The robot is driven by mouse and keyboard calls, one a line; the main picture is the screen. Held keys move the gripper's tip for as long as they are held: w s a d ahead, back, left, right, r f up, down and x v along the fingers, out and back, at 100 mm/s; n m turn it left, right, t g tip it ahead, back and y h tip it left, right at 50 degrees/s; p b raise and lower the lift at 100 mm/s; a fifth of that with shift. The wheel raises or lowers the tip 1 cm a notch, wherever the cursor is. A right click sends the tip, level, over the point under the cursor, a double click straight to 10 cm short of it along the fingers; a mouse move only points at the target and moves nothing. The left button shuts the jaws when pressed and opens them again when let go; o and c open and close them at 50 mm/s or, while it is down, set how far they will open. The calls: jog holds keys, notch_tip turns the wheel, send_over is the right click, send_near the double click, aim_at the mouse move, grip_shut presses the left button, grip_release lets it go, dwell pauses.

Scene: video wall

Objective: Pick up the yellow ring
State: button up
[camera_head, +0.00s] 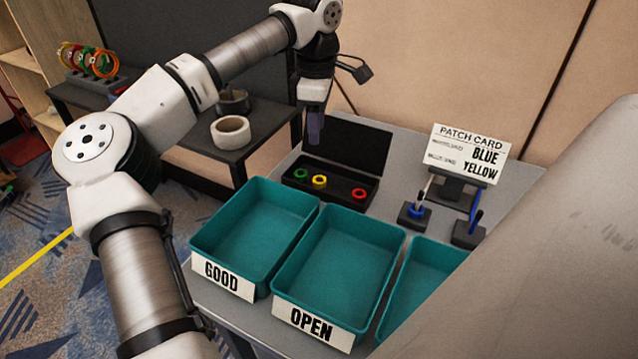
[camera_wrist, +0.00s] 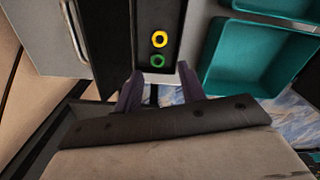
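The yellow ring (camera_head: 319,181) lies in a shallow black box (camera_head: 337,196) with a raised lid, between a green ring (camera_head: 301,174) and a red ring (camera_head: 359,193). In the wrist view the yellow ring (camera_wrist: 160,39) shows beyond the green ring (camera_wrist: 157,61), farther from my fingers; the red ring is not seen there. My gripper (camera_head: 314,138) hangs above the box near its lid, apart from the rings. In the wrist view the two fingers of my gripper (camera_wrist: 160,88) are spread with nothing between them.
Teal bins labelled GOOD (camera_head: 223,275) and OPEN (camera_head: 310,323) stand in front of the box, with another teal bin (camera_head: 425,272) beside them. A patch card (camera_head: 465,153) and black blocks with posts stand right. A tape roll (camera_head: 231,131) is on a dark side table.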

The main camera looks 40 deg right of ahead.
aim_at(319, 182)
jog(key=f, duration=1.2)
jog(key=shift+s+d+f, duration=0.15)
jog(key=shift+s+f, duration=0.1)
jog(key=shift+f, duration=0.15)
jog(key=c, duration=0.7)
